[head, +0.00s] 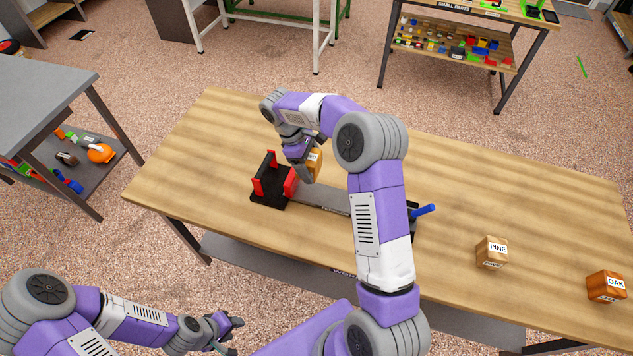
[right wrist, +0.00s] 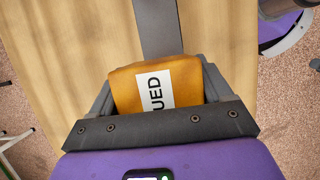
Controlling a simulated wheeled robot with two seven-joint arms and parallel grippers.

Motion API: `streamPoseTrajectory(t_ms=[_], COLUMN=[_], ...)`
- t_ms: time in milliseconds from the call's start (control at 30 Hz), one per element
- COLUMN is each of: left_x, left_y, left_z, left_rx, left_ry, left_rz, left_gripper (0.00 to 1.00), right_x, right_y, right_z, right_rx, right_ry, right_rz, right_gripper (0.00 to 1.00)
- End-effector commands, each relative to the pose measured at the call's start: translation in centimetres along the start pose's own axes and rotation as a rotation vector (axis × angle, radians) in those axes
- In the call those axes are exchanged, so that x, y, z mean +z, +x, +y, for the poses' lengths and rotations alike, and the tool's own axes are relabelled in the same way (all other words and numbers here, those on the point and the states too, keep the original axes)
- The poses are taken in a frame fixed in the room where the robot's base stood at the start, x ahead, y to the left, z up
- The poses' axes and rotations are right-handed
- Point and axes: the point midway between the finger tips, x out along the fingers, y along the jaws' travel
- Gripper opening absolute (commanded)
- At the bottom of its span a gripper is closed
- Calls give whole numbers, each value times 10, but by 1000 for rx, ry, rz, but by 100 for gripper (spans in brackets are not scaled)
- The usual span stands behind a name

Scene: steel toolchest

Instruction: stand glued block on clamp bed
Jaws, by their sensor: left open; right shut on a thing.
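My right gripper (head: 309,172) is shut on an orange-brown wooden block (head: 315,160). In the right wrist view the block (right wrist: 157,88) sits between the fingers with a white label, of which "UED" shows. The clamp on the table has red jaws (head: 265,174) on a black base and a grey bar (head: 322,198) as its bed, with a blue handle (head: 424,210) at the right. The block appears above the bar, just right of the red jaws; I cannot tell whether it touches. My right arm hides part of the bar. My left gripper (head: 232,334) is open and empty, off the table's front.
A PINE block (head: 491,253) and an OAK block (head: 606,287) stand on the right of the wooden table (head: 200,160). The table's left end is clear. A grey bench (head: 40,90) stands at the left and a small-parts bench (head: 470,15) behind.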

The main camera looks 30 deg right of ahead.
Motion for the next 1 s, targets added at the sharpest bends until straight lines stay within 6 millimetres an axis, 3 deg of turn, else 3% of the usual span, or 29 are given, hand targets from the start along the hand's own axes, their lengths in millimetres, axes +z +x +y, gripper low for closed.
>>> streamPoseTrajectory(t_ms=[700, 1000], left_x=[0, 0], left_y=[17, 17], left_z=[-7, -6], left_rx=[0, 0], left_ry=[-1, 0], left_rz=[-1, -1], left_gripper=[43, 43], right_x=[-35, -36], right_y=[90, 91], right_z=[2, 2], right_rx=[2, 4], right_ry=[-12, -12], right_rz=[-4, -3], right_gripper=[36, 36])
